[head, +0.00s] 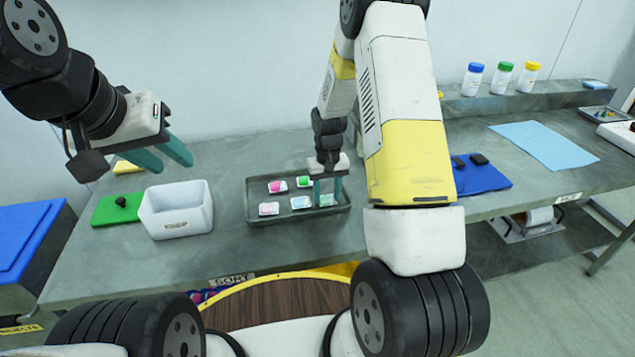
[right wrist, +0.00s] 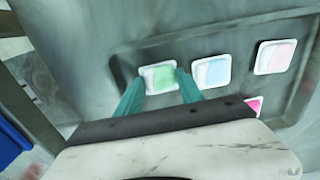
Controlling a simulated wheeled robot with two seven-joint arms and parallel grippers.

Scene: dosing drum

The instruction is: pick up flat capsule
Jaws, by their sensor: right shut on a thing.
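A dark grey tray (head: 252,205) on the bench holds several white-rimmed capsules. A flat pale-green capsule (right wrist: 160,78) is between the fingers of my right gripper (head: 328,192), which is shut on it at the tray's right side; the fingers partly cover this capsule in the head view (head: 327,200). Beside it lie a flat pale-blue capsule (right wrist: 211,71) and a flat pale-pink capsule (right wrist: 275,57). Behind them are a bright pink capsule (head: 277,187) and a bright green capsule (head: 304,182). My left gripper (head: 168,160) is open and empty above the white bin's back edge.
A dark blue mat (head: 484,180) and a light blue sheet (head: 545,145) lie right. Bottles with coloured caps (head: 503,80) stand on the back ledge.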

